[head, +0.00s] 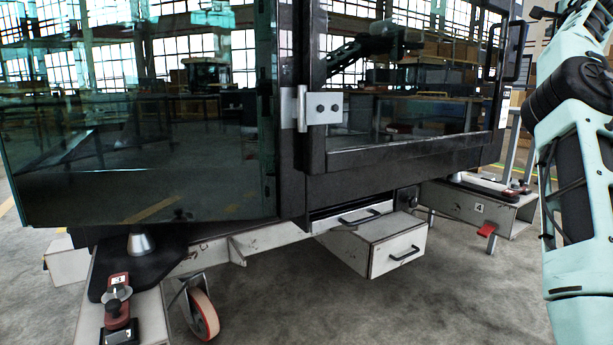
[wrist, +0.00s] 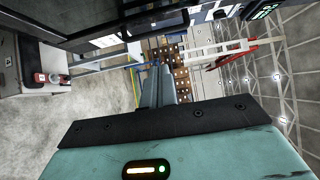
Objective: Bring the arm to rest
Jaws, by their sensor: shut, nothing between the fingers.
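My gripper (wrist: 160,85) shows in the wrist view, with its two grey fingers together and nothing between them. It points out into open space, apart from anything it could touch. In the head view my pale green and black arm stands at the right edge, and its gripper end is out of that picture. The cab (head: 315,187) on its trolley fills the left and middle of the head view. Its glass door with a dark frame looks closed.
The white trolley frame (head: 200,262) carries a drawer box (head: 385,248), a caster wheel (head: 205,315) and red clamps (head: 117,290). A right-hand support (head: 465,203) is marked 4. Bare concrete floor (head: 440,300) lies in front. A red and white structure (wrist: 232,52) shows in the wrist view.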

